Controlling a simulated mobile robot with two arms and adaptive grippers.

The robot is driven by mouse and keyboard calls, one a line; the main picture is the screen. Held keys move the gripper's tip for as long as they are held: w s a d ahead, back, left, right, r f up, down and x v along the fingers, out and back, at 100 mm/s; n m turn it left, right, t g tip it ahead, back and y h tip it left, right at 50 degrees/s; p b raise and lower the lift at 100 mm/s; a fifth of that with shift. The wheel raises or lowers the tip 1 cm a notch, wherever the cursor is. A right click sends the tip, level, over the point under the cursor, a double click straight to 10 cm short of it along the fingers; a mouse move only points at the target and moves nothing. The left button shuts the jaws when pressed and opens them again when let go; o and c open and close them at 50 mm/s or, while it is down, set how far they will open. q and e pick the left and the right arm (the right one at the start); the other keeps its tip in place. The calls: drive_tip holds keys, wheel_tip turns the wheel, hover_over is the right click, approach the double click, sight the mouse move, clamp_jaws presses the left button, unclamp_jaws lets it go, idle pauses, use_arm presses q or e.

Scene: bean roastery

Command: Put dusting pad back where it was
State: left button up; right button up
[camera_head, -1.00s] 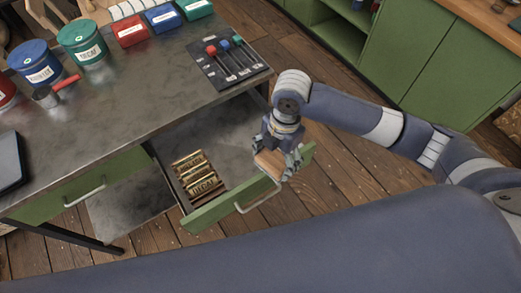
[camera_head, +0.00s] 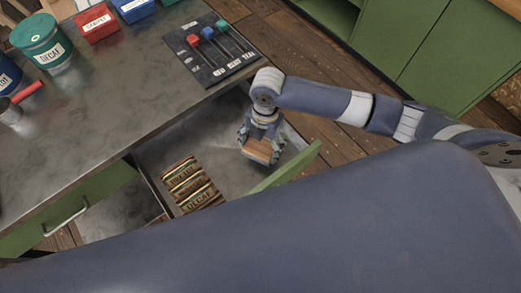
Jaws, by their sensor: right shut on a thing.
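The dusting pad (camera_head: 257,151), a tan block, is held in my right gripper (camera_head: 262,146). The gripper is shut on it, over the right part of the open drawer (camera_head: 225,150). I cannot tell whether the pad touches the drawer floor. The drawer has a grey floor and a green front (camera_head: 287,167). Several wooden label blocks (camera_head: 190,184), one reading DECAF, lie in a row in its left part. The floor between the blocks and the pad is bare. My left gripper is not in view.
The dark metal table (camera_head: 120,100) stands over the drawer. My blue body hides the lower picture.

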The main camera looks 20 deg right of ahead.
sight(261, 152)
wheel_tip(261, 152, down, 4)
drive_tip(key=shift+f, duration=0.45)
drive_tip(key=o, duration=0.9)
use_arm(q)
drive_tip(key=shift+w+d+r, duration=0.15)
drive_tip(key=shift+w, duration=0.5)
use_arm(e)
drive_tip(key=shift+o, duration=0.2)
drive_tip(key=shift+r, duration=0.25)
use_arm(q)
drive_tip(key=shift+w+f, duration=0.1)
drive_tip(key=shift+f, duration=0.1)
use_arm(e)
drive_tip(key=r, duration=0.8)
drive_tip(key=w+d+r, duration=0.1)
drive_tip(key=r, duration=0.2)
drive_tip(key=shift+r, duration=0.4)
drive_tip(key=shift+s+f, duration=0.1)
